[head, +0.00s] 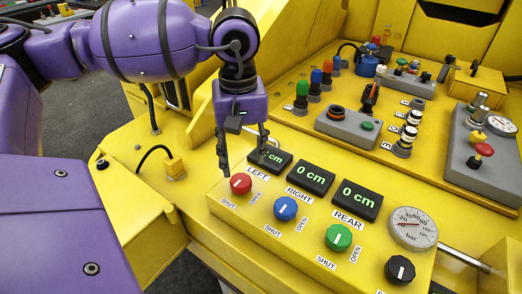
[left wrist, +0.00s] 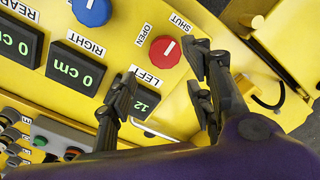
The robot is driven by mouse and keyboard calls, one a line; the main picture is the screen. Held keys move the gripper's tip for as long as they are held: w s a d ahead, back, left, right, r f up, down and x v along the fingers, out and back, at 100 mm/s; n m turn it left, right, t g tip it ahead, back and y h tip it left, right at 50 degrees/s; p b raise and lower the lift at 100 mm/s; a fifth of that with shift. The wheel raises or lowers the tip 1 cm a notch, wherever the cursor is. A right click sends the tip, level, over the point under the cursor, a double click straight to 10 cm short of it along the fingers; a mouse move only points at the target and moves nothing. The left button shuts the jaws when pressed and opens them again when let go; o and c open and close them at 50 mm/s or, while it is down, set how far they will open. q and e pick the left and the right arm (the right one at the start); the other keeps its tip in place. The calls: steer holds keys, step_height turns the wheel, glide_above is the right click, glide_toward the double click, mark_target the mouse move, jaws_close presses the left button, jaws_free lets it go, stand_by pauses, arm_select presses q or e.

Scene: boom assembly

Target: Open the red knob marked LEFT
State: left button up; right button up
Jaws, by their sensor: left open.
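The red knob (head: 240,183) marked LEFT sits at the left end of the yellow control panel, with SHUT and OPEN labels at its front. In the left wrist view the red knob (left wrist: 165,51) has a white line that appears to tilt toward SHUT. My left gripper (head: 243,167) is open, fingers pointing down, just behind and above the knob. In the left wrist view the open fingers (left wrist: 163,62) spread on either side below the knob, apart from it. The LEFT display (head: 270,156) is partly hidden by a finger. My right gripper is not in view.
A blue knob (head: 286,208), a green knob (head: 338,237) and a black knob (head: 399,269) line the panel to the right. A round gauge (head: 413,229) stands near the right end. Colored switches (head: 302,93) and a grey box (head: 347,126) sit behind.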

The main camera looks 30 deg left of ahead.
mark_target(243, 179)
arm_select(q)
steer(key=f, duration=0.1)
steer(key=s+f, duration=0.1)
steer(key=shift+f, duration=0.4)
steer(key=f, duration=0.3)
steer(key=shift+w+f, duration=0.2)
steer(key=shift+f, duration=0.35)
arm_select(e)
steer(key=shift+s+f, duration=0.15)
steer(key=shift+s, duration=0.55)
arm_select(q)
steer(key=c, duration=1)
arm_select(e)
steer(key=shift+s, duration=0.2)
